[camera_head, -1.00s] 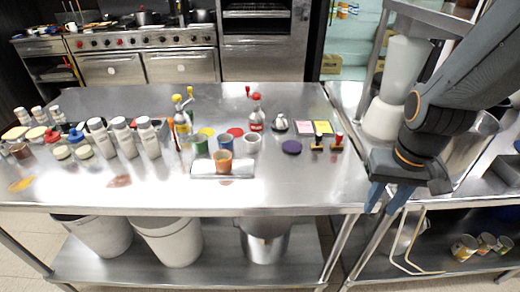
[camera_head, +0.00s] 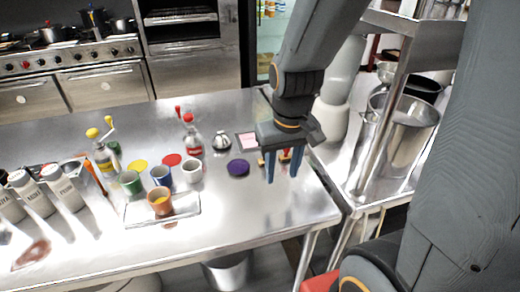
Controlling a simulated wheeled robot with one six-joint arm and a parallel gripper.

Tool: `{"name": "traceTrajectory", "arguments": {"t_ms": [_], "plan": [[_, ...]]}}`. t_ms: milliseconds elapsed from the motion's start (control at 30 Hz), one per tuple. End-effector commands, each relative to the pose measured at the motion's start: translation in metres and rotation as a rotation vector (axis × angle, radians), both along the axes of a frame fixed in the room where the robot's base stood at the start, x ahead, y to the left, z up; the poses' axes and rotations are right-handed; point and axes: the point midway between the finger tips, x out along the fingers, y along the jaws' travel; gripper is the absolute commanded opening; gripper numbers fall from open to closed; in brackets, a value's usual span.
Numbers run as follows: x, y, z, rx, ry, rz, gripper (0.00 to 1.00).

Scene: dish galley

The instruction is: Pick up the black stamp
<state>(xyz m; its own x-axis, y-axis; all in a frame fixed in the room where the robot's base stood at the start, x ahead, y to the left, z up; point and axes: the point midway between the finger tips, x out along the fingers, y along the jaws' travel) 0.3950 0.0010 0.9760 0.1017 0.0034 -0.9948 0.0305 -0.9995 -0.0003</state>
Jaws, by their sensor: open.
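My gripper (camera_head: 284,176) is open and empty, pointing down over the right part of the steel table. The black stamp (camera_head: 261,160) is mostly hidden behind the gripper's left finger; only a small tan part shows beside it. The red stamp (camera_head: 287,154) shows partly between the fingers. From this view I cannot tell how far above or in front of the stamps the fingers are.
A pink ink pad (camera_head: 247,141) lies behind the stamps. A purple disc (camera_head: 238,167) lies just left of them. The table's right front corner is bare.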

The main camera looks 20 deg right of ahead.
Motion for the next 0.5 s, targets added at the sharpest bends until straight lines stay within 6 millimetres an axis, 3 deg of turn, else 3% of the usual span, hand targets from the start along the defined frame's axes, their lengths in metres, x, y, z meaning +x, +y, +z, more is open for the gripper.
{"name": "traceTrajectory", "arguments": {"t_ms": [100,233,367,500], "plan": [[0.051,0.0,0.008,0.0,-0.009,0.053,0.4],[0.098,0.001,0.02,0.0,-0.015,0.118,0.4],[0.125,0.002,0.028,0.002,-0.018,0.157,0.4],[0.133,0.002,0.021,0.002,-0.016,0.17,0.4]]}}
